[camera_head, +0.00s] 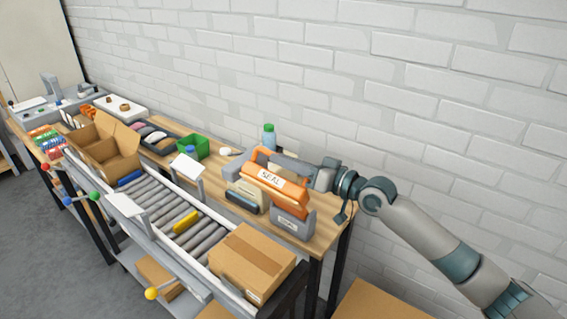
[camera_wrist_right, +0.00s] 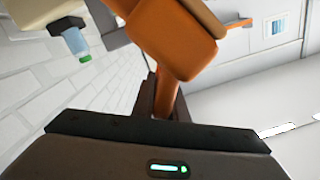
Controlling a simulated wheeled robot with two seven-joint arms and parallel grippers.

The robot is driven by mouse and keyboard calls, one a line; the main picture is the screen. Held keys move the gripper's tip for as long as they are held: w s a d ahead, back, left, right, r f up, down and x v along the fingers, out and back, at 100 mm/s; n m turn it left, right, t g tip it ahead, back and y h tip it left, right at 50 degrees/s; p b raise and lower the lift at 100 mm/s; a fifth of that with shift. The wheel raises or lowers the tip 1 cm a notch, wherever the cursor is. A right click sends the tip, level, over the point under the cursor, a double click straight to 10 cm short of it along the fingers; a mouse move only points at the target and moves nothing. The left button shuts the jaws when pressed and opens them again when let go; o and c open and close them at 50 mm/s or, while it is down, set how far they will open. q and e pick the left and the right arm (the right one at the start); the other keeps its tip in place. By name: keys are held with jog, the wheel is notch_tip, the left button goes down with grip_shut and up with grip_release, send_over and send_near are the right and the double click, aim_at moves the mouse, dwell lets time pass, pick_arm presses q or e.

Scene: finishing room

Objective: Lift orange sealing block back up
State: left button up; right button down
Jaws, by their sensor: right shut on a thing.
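The orange sealing block (camera_head: 262,189), with a white label reading SEAL, is at the right end of the wooden bench. My right gripper (camera_head: 308,173) reaches it from the right and is shut on it. In the right wrist view the orange block (camera_wrist_right: 172,40) fills the top middle, and its narrow orange part runs down between the fingers (camera_wrist_right: 165,100). A grey labelled base (camera_head: 292,223) is just below the block. I cannot tell whether the two touch. My left gripper does not show.
A cardboard box (camera_head: 252,262) sits on the roller conveyor (camera_head: 160,203) in front. A beige and dark device (camera_head: 246,196) stands left of the block, and a bottle (camera_head: 269,137) with a green cap stands behind. The brick wall (camera_head: 420,70) is close behind the bench.

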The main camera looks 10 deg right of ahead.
jog(key=shift+d+r, duration=0.1)
jog(key=shift+r, duration=0.05)
jog(key=c, duration=1.8)
grip_release()
jog(key=shift+w, duration=0.15)
jog(key=shift+o, duration=0.2)
jog(key=shift+d, duration=0.1)
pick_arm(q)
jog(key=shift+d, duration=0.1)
pick_arm(e)
jog(key=shift+s+d+f, duration=0.25)
jog(key=shift+s+d, duration=0.1)
pick_arm(q)
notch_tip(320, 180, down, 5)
jog(key=b, duration=0.5)
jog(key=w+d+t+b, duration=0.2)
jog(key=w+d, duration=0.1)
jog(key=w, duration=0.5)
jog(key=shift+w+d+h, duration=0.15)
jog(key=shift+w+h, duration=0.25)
pick_arm(e)
jog(key=v, duration=1.6)
jog(key=shift+d+r, duration=0.2)
